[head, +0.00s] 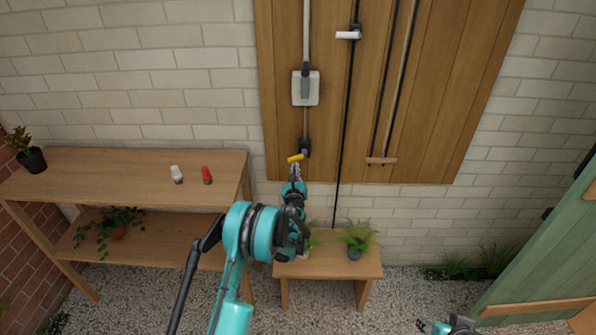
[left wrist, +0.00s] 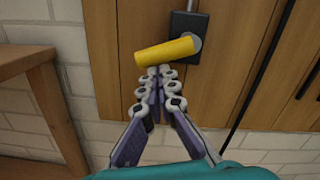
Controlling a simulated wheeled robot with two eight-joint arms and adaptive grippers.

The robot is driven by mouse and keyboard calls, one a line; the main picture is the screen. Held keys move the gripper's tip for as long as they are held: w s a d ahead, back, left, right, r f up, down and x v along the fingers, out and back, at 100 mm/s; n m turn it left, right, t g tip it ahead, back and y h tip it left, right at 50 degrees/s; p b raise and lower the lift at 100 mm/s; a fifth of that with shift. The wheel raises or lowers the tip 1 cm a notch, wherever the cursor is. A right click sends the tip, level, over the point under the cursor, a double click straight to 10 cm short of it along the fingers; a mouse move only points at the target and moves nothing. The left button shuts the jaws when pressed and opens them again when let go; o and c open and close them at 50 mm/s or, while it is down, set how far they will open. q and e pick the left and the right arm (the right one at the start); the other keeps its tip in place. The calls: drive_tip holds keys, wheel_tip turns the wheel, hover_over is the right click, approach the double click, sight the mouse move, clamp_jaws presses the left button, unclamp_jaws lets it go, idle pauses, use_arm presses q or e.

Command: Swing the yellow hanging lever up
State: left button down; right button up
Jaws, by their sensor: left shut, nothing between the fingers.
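The yellow lever (head: 295,158) sticks out to the left from a dark mount low on the wooden wall panel. In the left wrist view the yellow lever (left wrist: 166,51) lies nearly level, its right end at a grey round pivot on the dark box (left wrist: 190,26). My left gripper (head: 295,170) is shut and empty just below the lever. In the left wrist view my left gripper (left wrist: 161,70) has its fingertips together right under the lever's underside; I cannot tell whether they touch it. Part of my right arm shows at the bottom right of the head view, but its fingers are not clear.
The wooden panel (head: 430,100) also bears a grey switch box (head: 305,88), a white-handled lever (head: 348,35) and a wooden pull bar (head: 381,161). A shelf (head: 100,180) stands at left. A bench (head: 330,268) with potted plants stands below the panel. A green door (head: 545,250) is at right.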

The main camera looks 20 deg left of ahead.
use_arm(q)
drive_tip(key=shift+a+r+m, duration=0.2)
drive_tip(key=shift+r+m, duration=0.05)
drive_tip(key=shift+m, duration=0.05)
drive_tip(key=shift+s+a+r, duration=0.1)
idle(0.4)
drive_tip(key=s+d+f+p, duration=0.1)
drive_tip(key=s+d+f, duration=0.3)
drive_tip(key=s, duration=0.6)
drive_tip(key=shift+f, duration=0.2)
use_arm(e)
drive_tip(key=shift+v, duration=0.8)
